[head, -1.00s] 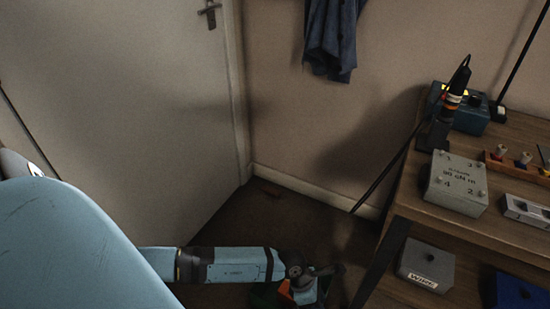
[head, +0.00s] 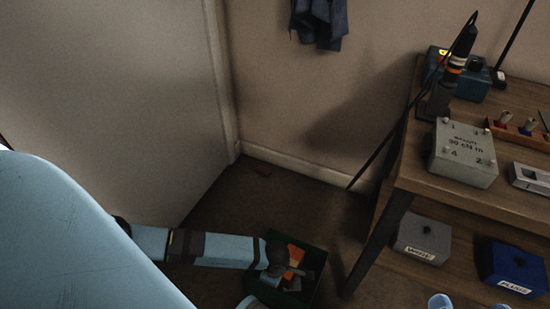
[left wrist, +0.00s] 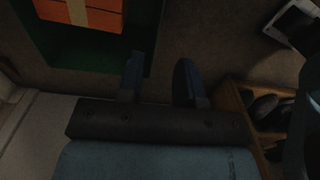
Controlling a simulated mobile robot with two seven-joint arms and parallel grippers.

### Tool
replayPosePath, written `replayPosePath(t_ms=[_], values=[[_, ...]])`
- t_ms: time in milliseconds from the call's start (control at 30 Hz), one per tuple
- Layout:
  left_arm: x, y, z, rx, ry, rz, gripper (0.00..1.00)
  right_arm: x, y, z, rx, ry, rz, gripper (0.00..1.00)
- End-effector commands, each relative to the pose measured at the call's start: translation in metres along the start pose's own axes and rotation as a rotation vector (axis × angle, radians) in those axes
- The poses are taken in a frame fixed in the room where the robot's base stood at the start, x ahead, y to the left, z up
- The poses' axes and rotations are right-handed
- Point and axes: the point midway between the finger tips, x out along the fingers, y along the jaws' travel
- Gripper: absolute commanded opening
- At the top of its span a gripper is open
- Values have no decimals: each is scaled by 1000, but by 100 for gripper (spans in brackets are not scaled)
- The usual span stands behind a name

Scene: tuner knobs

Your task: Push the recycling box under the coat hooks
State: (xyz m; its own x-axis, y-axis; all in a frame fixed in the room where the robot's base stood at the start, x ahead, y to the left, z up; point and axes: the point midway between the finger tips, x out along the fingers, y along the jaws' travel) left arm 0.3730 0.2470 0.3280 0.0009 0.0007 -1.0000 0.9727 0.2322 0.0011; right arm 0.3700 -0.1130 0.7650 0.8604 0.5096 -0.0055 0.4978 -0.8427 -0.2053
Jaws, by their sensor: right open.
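The recycling box is a dark green open box (head: 312,290) on the floor left of the bench, with orange contents. My left arm reaches in from the left, and its gripper (head: 292,272) is over the box. In the left wrist view the left gripper (left wrist: 160,78) has its two fingers apart with nothing between them, close to the box's green wall (left wrist: 90,55); I cannot tell whether they touch. Light blue tips of my right gripper (head: 468,303) show apart at the bottom edge. A dark blue garment (head: 322,25) hangs on the wall; the hooks are out of view.
A wooden bench (head: 415,180) with a dark leg stands right of the box. Its lower shelf holds a grey box (head: 422,240) and a blue box (head: 515,268). A pale door (head: 110,100) is at left. The floor (head: 270,195) between box and back wall is mostly clear.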

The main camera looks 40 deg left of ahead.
Motion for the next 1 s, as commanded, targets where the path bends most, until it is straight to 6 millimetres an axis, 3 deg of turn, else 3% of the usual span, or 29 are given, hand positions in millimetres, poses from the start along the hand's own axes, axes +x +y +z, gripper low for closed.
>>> replayPosePath(t_ms=[33,267,500,700,1000], values=[[16,-1,0,-2,1,-2,33,0,2,11,0,-18,-2,100],[62,-1,0,-3,0,-3,33,1,7,38,-13,-102,-14,100],[100,0,0,-3,0,-2,33,7,17,35,-122,-48,-18,100],[113,0,0,-2,0,-1,33,9,20,31,-171,-21,-18,100],[114,0,0,-2,0,-1,33,9,21,30,-180,-18,-18,100]])
